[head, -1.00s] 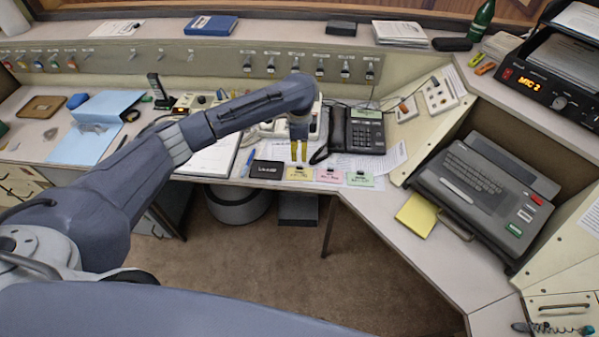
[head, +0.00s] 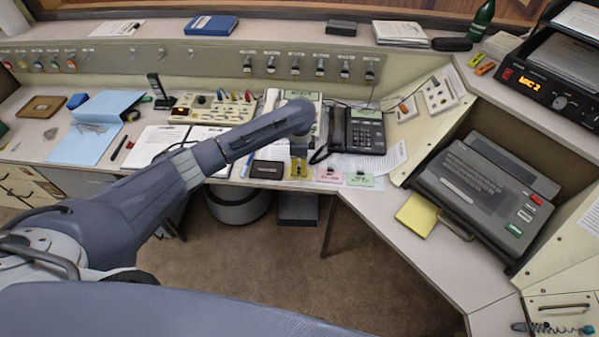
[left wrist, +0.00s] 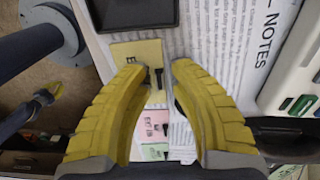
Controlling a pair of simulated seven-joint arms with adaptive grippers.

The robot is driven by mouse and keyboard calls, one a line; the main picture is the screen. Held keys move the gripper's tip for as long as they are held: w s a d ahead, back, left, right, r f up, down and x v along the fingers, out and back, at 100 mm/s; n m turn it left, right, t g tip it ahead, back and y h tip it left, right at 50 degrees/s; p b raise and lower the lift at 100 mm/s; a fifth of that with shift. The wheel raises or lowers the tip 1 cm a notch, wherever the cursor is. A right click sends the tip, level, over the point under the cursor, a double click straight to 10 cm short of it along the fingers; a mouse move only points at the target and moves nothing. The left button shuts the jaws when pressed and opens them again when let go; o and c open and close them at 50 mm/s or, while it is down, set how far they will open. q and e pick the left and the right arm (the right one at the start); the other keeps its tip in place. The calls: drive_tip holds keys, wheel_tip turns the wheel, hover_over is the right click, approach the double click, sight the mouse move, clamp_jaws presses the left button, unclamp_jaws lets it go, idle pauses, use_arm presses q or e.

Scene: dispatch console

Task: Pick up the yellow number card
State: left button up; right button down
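The yellow number card (left wrist: 124,51) lies flat on the desk with a small black clip on it. In the head view the yellow card (head: 289,173) is partly covered by my left gripper (head: 299,168). In the left wrist view my left gripper (left wrist: 155,68) is open. Its two yellow fingers stand apart, with the card's lower part and clip showing between the tips. I cannot tell whether they touch the card. A dark shape with a yellow tip at the left of that view looks like my right gripper (left wrist: 48,93); its opening is too small to tell.
A pink card (head: 328,175) and a green card (head: 360,180) lie to the right. A black tray (head: 267,170) is close on the left. A telephone (head: 366,133) and printed papers stand behind. The desk's front edge is just in front of the cards.

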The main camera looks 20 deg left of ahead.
use_arm(q)
drive_tip(key=shift+c, duration=0.2)
clamp_jaws()
drive_tip(key=shift+r, duration=0.15)
